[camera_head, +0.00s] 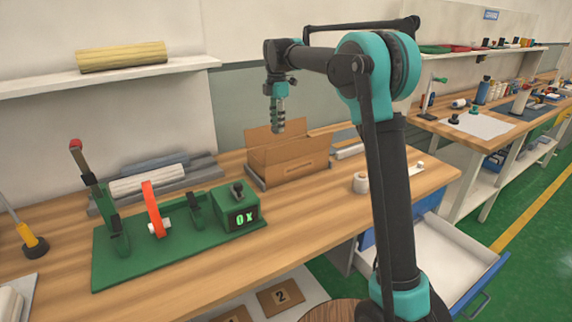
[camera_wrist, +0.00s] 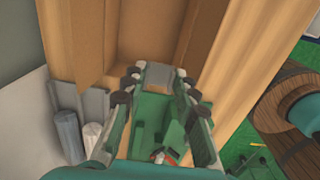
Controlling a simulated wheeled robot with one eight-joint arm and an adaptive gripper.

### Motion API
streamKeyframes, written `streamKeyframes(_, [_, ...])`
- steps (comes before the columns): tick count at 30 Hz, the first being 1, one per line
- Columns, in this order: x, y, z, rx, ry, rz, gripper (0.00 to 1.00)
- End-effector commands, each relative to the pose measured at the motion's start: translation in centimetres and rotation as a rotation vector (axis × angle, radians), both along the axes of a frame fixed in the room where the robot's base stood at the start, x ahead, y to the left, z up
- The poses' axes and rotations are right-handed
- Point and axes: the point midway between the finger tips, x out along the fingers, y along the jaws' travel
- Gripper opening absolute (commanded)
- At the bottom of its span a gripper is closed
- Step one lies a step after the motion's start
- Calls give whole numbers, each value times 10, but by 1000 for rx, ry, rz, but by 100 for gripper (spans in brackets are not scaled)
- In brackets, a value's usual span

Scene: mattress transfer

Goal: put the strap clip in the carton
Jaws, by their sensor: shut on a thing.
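My gripper (camera_head: 278,118) points down above the carton (camera_head: 295,162), near its back left part. The carton is brown cardboard with its top open and flaps raised. In the wrist view, my gripper (camera_wrist: 158,88) is shut on a small grey piece, which I take for the strap clip (camera_wrist: 158,74), between the fingertips. The clip is too small to tell apart clearly in the head view. Carton cardboard (camera_wrist: 150,30) fills the upper middle of the wrist view.
A green fixture board (camera_head: 150,255) with an orange clamp and a display box (camera_head: 236,212) stands left of the carton. Grey and pale bars (camera_head: 150,182) lie behind the board. The bench front edge is mostly clear.

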Motion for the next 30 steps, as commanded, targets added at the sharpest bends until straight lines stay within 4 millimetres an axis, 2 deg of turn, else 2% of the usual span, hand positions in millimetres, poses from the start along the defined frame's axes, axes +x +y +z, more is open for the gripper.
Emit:
streamKeyframes(15, [0, 0, -119, 0, 0, 0, 9])
streamKeyframes(18, [0, 0, -138, 0, 0, 0, 9])
streamKeyframes(30, [0, 0, -174, 0, 0, 0, 9])
